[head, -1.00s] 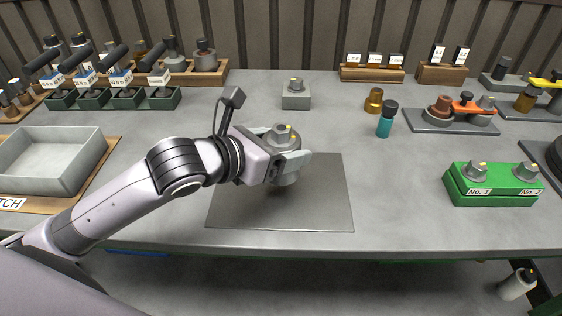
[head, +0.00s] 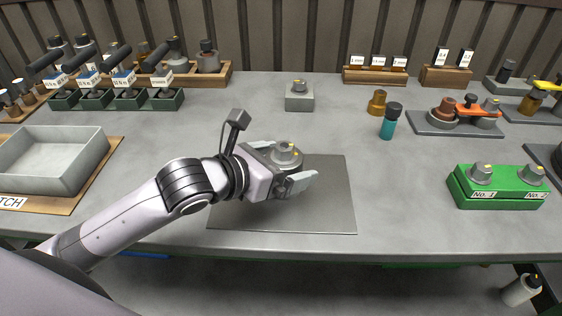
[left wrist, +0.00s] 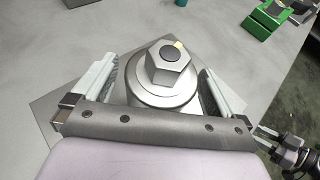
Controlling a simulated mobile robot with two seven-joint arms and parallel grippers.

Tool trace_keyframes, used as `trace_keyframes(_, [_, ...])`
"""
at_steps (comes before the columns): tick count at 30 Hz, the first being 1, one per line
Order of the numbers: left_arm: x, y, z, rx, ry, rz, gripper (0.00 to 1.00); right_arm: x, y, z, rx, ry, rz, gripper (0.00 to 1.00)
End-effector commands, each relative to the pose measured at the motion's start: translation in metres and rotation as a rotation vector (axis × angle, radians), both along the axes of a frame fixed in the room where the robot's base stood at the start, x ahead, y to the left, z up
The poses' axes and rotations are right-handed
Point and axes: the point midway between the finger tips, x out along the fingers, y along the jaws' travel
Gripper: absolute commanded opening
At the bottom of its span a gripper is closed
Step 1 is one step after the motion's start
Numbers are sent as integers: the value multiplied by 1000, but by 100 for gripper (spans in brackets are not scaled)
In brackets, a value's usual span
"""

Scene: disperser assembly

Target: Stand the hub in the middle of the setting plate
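The hub (head: 286,153) is a grey stepped metal part with a hex top and a small yellow mark. It appears upright on the flat grey setting plate (head: 325,208), near its middle; its foot is partly hidden by my fingers. My left gripper (head: 283,168) is around the hub with its fingers spread. In the left wrist view the hub (left wrist: 165,78) sits between the two fingers, with a gap on each side. My right gripper (left wrist: 267,139) shows only at the lower right of that view, its two small fingers apart and empty.
A grey block with a knob (head: 299,97) stands behind the plate. A teal-bodied bottle (head: 389,124) and a brass part (head: 377,102) are at the back right. A green block (head: 497,188) is at the right, a grey tray (head: 50,160) at the left. The surface around the plate is clear.

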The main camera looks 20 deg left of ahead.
Motion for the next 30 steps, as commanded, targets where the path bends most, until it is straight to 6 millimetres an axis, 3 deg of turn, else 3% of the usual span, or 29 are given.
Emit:
trace_keyframes(7, [-11, 7, 8, 2, -1, 1, 100, -1, -1, 0, -2, 3, 0, 43])
trace_keyframes(23, [-76, 41, 39, 5, 2, -3, 100, 0, -3, 5, -7, 0, -2, 43])
trace_keyframes(30, [-84, 49, 49, -3, 3, 9, 100, 0, -5, 40, -14, -9, -4, 43])
